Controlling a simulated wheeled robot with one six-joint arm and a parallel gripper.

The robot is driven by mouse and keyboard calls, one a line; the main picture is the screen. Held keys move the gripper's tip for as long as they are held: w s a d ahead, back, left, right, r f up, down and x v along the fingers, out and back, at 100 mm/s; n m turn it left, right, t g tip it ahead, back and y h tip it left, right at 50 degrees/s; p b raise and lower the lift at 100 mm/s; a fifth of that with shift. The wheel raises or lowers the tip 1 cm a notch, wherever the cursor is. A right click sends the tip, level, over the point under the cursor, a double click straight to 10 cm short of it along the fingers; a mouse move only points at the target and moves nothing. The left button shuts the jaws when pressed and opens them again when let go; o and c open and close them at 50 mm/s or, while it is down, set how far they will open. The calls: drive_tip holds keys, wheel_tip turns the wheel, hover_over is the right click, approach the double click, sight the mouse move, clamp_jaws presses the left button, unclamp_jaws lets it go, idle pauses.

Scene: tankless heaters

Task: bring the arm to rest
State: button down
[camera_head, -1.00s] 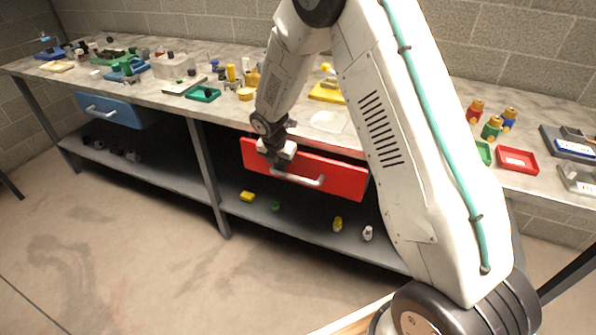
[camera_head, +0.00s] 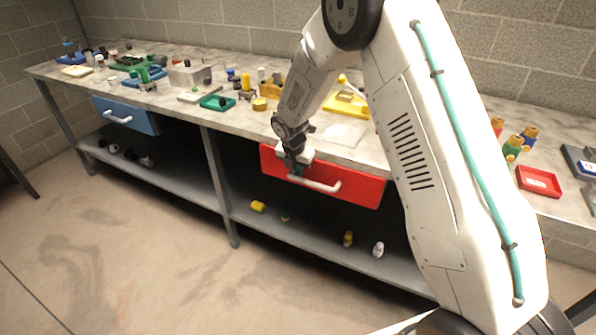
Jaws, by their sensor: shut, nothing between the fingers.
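My gripper (camera_head: 297,168) is at the end of my white arm, in front of the workbench. It shows small, just in front of the upper left of the red drawer (camera_head: 345,186) and near its silver handle (camera_head: 314,184). Its fingers look shut, with nothing seen between them. Whether it touches the drawer or the handle I cannot tell. My arm's large white link covers the right middle of the bench.
The marble-topped bench (camera_head: 190,105) carries many small items, among them a green tray (camera_head: 217,103) and a red tray (camera_head: 539,181). A blue drawer (camera_head: 125,116) hangs at left. Small bottles stand on the lower shelf (camera_head: 300,232). The floor (camera_head: 130,250) in front is clear.

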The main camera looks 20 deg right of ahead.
drive_tip(key=v, duration=1)
drive_tip(key=s+d+r+m, duration=0.2)
drive_tip(key=s+r+m, duration=0.4)
drive_tip(key=s, duration=0.8)
drive_tip(key=s+d+r+m+y, duration=0.1)
drive_tip(key=s+d+r+m, duration=0.1)
drive_tip(key=s+r+m, duration=0.5)
drive_tip(key=s+d+r+m+y, duration=0.1)
drive_tip(key=s+r+m, duration=0.6)
drive_tip(key=s+m, duration=0.7)
drive_tip(key=shift+s+d+r+g, duration=0.15)
drive_tip(key=shift+s+d+g, duration=0.5)
drive_tip(key=shift+s, duration=3.65)
drive_tip(key=shift+d+t, duration=0.25)
